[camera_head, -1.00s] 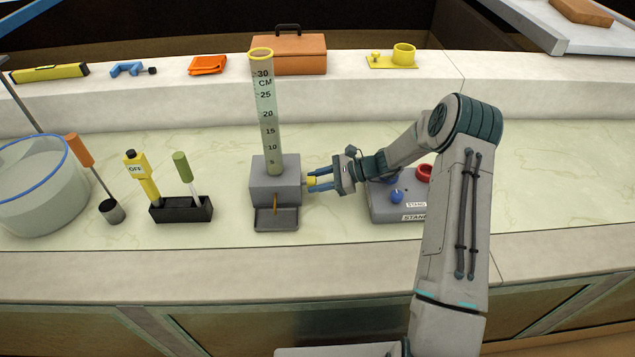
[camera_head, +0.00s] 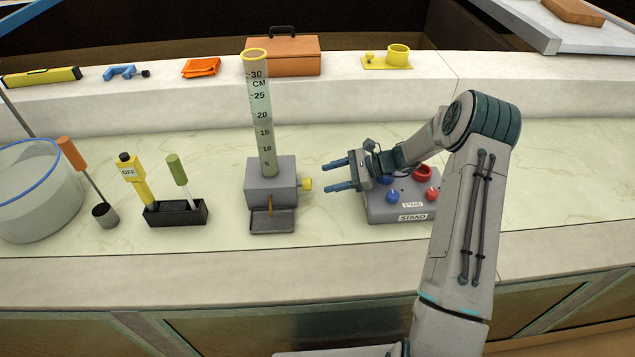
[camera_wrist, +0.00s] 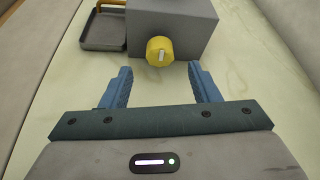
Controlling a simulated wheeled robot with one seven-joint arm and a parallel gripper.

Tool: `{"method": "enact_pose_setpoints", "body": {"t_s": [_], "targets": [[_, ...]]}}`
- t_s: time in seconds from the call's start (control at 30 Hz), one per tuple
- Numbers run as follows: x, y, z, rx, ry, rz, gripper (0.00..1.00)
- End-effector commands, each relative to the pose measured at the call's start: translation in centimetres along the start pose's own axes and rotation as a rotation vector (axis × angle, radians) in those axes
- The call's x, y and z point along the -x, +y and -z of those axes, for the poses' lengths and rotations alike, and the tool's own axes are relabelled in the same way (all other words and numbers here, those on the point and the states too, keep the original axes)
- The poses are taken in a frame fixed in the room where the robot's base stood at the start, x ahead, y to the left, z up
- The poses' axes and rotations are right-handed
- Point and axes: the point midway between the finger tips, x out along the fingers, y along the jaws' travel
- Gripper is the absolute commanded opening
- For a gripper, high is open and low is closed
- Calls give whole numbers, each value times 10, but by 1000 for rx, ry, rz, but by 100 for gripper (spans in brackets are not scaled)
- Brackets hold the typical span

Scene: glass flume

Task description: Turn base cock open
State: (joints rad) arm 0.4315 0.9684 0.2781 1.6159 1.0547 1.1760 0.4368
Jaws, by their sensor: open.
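The base cock is a yellow knob (camera_head: 305,184) on the right side of the grey base block (camera_head: 271,181). In the wrist view the knob (camera_wrist: 160,50) faces me and bears a pale mark that stands about upright. The graduated clear tube (camera_head: 262,115) with a yellow rim stands on the block. My gripper (camera_head: 335,175) is open and empty, to the right of the knob with a clear gap. In the wrist view the two blue fingertips (camera_wrist: 160,70) are apart, with the knob ahead between and beyond them.
A grey stand (camera_head: 400,203) with red and blue knobs lies under and beside my gripper. A small tray (camera_head: 271,222) with an orange-brown spout above it is in front of the block. A black holder (camera_head: 176,213) with tools and a clear basin (camera_head: 40,190) stand to the left.

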Motion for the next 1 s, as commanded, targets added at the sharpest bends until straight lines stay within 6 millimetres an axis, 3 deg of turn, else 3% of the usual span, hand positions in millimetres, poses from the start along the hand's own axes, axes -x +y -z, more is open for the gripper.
{"method": "enact_pose_setpoints", "body": {"t_s": [0.2, 0.4, 1.0], "targets": [[49, 0, 2, 1, 3, 3, 56], [73, 0, 1, 2, 1, 1, 56], [79, 0, 0, 0, 0, 0, 56]]}}
